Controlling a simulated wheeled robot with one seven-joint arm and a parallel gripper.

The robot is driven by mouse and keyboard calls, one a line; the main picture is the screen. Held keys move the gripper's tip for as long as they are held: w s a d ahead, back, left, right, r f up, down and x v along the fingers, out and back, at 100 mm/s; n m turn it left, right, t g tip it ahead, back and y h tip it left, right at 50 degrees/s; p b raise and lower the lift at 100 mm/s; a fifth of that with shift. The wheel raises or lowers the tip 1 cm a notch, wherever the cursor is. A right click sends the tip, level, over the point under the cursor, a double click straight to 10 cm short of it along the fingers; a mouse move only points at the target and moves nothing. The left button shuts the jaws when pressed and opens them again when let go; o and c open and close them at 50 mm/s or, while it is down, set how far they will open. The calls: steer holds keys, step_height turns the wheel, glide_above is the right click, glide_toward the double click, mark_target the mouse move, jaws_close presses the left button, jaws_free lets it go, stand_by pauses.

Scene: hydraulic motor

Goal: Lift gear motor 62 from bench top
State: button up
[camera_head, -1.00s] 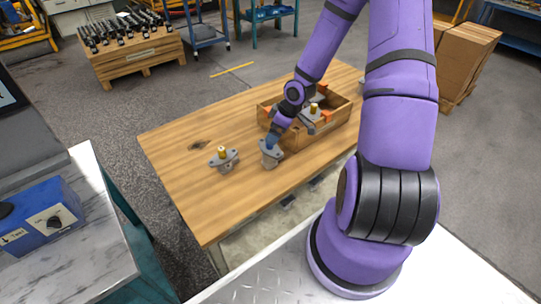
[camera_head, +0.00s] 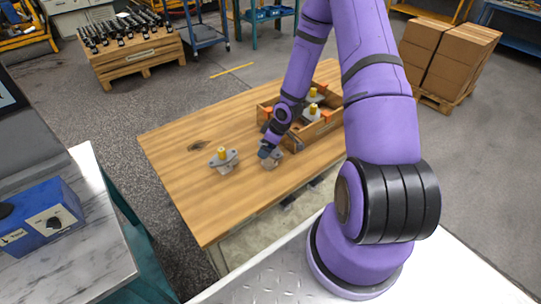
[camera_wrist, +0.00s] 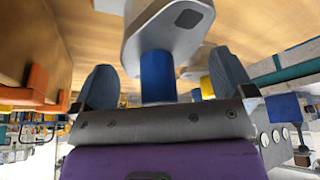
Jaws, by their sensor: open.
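A grey gear motor (camera_head: 271,160) with a flat flange stands on the wooden bench top (camera_head: 190,190). No number can be read on it. In the wrist view the grey motor body (camera_wrist: 165,25) is close, with its blue shaft (camera_wrist: 157,75) between the two fingers. My gripper (camera_wrist: 165,72) is open, with a gap on both sides of the shaft. In the head view my gripper (camera_head: 266,150) is right at this motor and partly hides it. A second grey motor (camera_head: 223,163) with a yellow shaft stands to its left.
An open wooden crate (camera_head: 322,133) holding grey motors with yellow shafts stands close behind and right of the gripper. Its orange corner piece (camera_wrist: 37,82) shows at the left of the wrist view. The bench's left part is clear.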

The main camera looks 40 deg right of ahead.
steer(key=shift+c, duration=0.2)
steer(key=c, duration=1.8)
jaws_close()
steer(key=shift+r, duration=0.15)
